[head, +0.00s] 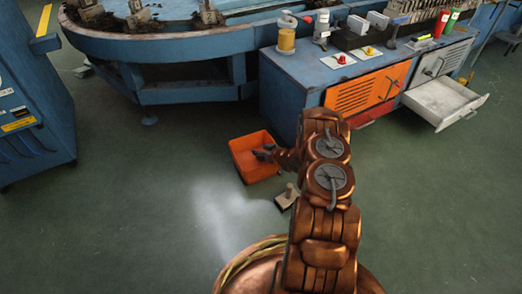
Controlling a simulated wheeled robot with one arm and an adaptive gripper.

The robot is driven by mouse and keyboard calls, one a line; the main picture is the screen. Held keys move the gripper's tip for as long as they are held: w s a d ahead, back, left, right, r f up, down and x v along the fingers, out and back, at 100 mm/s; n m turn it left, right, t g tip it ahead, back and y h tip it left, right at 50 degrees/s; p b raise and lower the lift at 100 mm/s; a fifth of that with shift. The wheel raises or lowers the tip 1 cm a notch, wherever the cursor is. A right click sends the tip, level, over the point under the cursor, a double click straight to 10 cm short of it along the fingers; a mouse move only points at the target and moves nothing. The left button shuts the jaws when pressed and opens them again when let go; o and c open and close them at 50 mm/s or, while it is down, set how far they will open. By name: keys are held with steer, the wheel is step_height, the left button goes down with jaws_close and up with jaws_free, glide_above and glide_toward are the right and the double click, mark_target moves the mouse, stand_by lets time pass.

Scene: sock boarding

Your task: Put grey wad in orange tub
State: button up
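The orange tub (248,142) stands on the green floor, left of the workbench. My arm reaches down from the right, and my gripper (264,153) is over the tub's inside, at its right half. The dark gripper fingers are small here, and I cannot tell whether they are open or shut. I cannot make out a grey wad; it may be hidden by the gripper or too small to tell apart from it.
A small tan and dark object with an upright knob (287,196) stands on the floor beside my arm. A blue workbench (283,95) with an open white drawer (440,100) is behind on the right. A round blue machine (165,45) is behind.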

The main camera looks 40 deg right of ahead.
steer(key=shift+o, duration=1.1)
steer(key=shift+s+a+f, duration=0.1)
steer(key=shift+s+f, duration=0.15)
steer(key=shift+f, duration=0.2)
